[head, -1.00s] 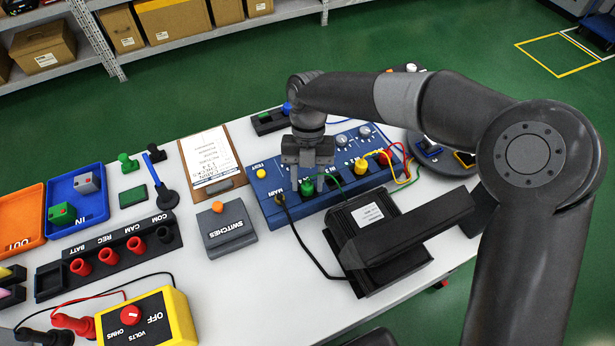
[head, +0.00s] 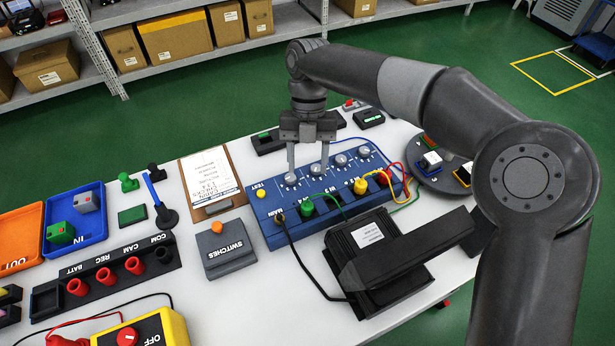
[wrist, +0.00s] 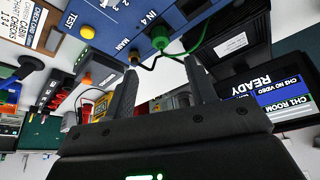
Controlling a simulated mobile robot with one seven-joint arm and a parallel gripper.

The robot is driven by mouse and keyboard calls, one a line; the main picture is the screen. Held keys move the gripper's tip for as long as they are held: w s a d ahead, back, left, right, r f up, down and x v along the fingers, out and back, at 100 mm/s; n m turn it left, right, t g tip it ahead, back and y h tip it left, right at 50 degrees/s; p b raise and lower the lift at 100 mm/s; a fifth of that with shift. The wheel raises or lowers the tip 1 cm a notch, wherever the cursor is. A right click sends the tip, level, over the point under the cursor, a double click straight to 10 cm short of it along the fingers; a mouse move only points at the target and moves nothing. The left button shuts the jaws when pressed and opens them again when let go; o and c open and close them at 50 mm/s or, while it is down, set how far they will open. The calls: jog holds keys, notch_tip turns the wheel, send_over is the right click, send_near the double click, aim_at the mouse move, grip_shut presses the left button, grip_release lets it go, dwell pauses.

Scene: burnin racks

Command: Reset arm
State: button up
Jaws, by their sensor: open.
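My gripper (head: 307,163) is open and empty in the head view. It points down above the blue panel (head: 264,208), over its row of grey knobs. The wrist view shows its two fingers (wrist: 160,88) spread apart with nothing between them. The panel also shows in the wrist view (wrist: 120,22). A green plug (head: 307,208), a yellow plug (head: 360,186) and a red plug (head: 382,177) sit along its front, with cables running from them. The fingertips look above the panel, but I cannot tell the exact gap.
A black box (head: 345,262) stands in front of the panel. The grey switches box (head: 226,252), clipboard (head: 211,181), blue tray (head: 98,235), orange tray (head: 22,238) and yellow meter (head: 165,330) lie leftward. A round dark plate (head: 437,182) is at right. Bare table shows around the switches box.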

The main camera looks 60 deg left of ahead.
jog(key=shift+a+r, duration=0.15)
jog(key=shift+r, duration=0.25)
jog(key=shift+w, duration=0.1)
